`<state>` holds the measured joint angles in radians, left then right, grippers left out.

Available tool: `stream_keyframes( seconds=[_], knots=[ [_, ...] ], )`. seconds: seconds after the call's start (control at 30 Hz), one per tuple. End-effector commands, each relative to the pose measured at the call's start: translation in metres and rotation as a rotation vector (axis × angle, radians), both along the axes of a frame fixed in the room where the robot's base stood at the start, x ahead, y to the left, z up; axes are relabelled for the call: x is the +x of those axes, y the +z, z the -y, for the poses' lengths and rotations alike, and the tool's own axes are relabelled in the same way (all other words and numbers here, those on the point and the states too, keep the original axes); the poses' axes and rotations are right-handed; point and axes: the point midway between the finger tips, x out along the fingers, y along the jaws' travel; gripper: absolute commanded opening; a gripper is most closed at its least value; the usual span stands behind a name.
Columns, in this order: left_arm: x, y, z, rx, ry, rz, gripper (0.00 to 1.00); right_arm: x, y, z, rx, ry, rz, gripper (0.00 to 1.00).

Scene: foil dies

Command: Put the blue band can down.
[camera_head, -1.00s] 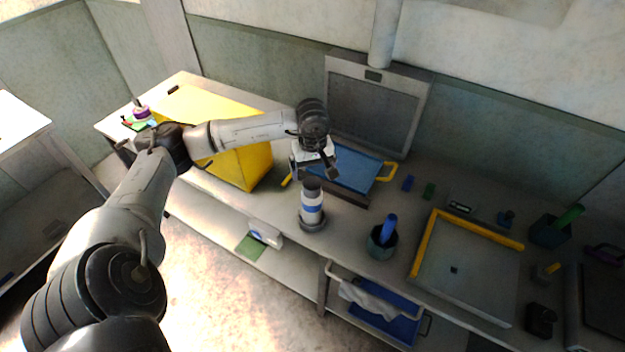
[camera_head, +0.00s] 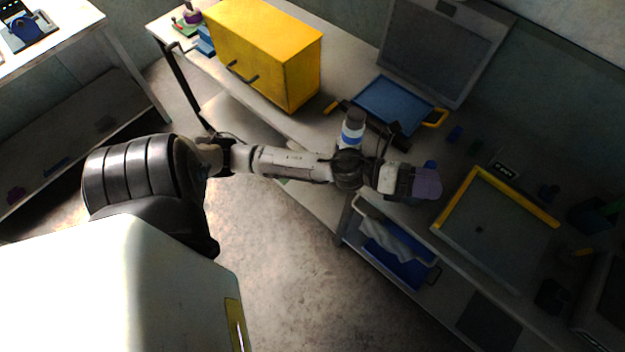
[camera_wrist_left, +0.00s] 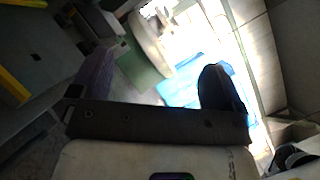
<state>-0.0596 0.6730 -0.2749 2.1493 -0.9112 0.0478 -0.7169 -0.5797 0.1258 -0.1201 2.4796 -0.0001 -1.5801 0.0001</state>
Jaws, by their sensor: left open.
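The can is not recognisable in the wrist view. My right gripper is not in view.
A blue tray with yellow handles (camera_head: 388,104) lies behind the can. A yellow cabinet (camera_head: 275,55) stands to the left. A yellow-edged tray (camera_head: 505,196) is right of my gripper. A blue item (camera_head: 430,164) is mostly hidden behind the gripper. Below is a lower shelf holding a blue bin (camera_head: 398,268).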

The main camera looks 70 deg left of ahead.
Motion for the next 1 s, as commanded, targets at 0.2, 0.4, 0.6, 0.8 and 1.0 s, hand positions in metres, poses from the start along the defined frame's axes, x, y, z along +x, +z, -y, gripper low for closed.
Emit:
stream_keyframes(
  seconds=[0.2,0.4,0.6,0.8,1.0],
  knots=[
    [-0.026,-0.056,-0.039,-0.757,0.411,-0.495,0.94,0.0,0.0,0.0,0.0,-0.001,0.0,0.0],
    [-0.097,-0.139,-0.047,-1.304,0.813,-0.961,0.94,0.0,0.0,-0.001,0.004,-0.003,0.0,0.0],
    [-0.178,-0.187,-0.025,-1.61,1.159,-1.316,0.94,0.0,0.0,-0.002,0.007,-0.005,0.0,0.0],
    [-0.226,-0.2,-0.007,-1.721,1.36,-1.498,0.94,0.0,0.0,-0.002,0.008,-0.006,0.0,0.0],
    [-0.239,-0.202,-0.002,-1.739,1.415,-1.545,0.94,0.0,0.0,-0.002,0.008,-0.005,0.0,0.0]
  ],
)
